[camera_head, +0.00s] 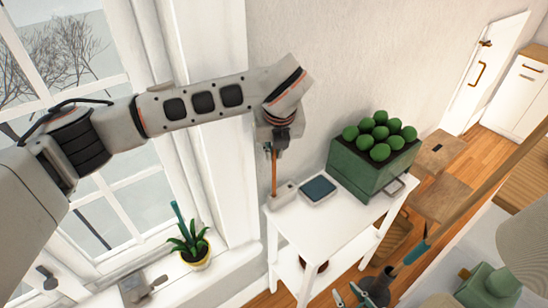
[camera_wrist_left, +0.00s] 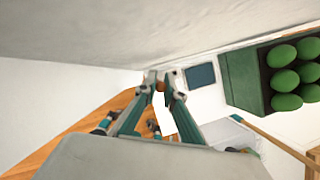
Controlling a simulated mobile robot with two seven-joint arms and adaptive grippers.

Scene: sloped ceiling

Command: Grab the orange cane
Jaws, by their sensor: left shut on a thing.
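The orange cane (camera_head: 274,172) is a thin orange-brown stick, close to upright. Its lower end is at a small pale holder (camera_head: 284,192) on the white side table; I cannot tell whether it stands in it. My left gripper (camera_head: 276,143) is above the table and shut on the cane's upper end. In the left wrist view the fingertips (camera_wrist_left: 160,86) close around the cane's brown end (camera_wrist_left: 160,87). My right gripper (camera_head: 349,295) shows only partly at the bottom of the head view, low in front of the table, its teal fingertips apart and empty.
A green planter (camera_head: 360,178) with round green plants and a dark blue square (camera_head: 318,189) share the white table (camera_head: 330,220). A potted plant (camera_head: 190,245) stands on the windowsill. A long wooden stick (camera_head: 480,190) slants at right. The wall is close behind the table.

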